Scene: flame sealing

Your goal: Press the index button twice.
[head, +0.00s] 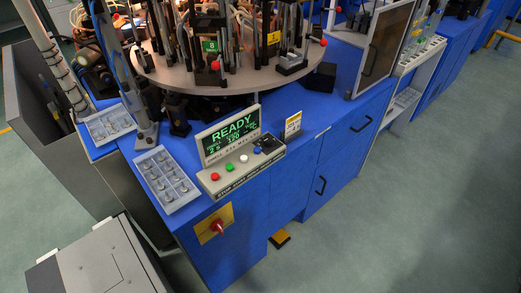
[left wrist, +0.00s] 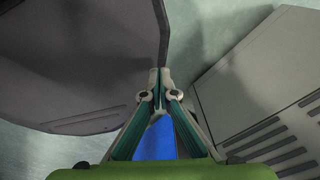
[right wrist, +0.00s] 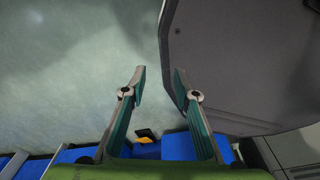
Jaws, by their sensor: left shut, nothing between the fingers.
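The control panel (head: 240,178) stands at the front edge of the blue machine in the head view, below a lit green READY display (head: 231,135). Its buttons are red (head: 214,176), green (head: 229,168), white (head: 244,158) and blue (head: 257,150). The lettering under them is too small to read surely, so I cannot confirm which is the index button. Neither gripper shows in the head view. My left gripper (left wrist: 158,80) is shut and empty in the left wrist view. My right gripper (right wrist: 160,78) is open and empty in the right wrist view, away from the panel.
Two compartment trays (head: 167,181) (head: 109,125) lie left of the panel. A round turntable (head: 160,72) with several fixtures is behind it. A red knob on a yellow plate (head: 215,226) is on the front face. A yellow-black object (head: 279,239) lies on the floor. Floor at right is clear.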

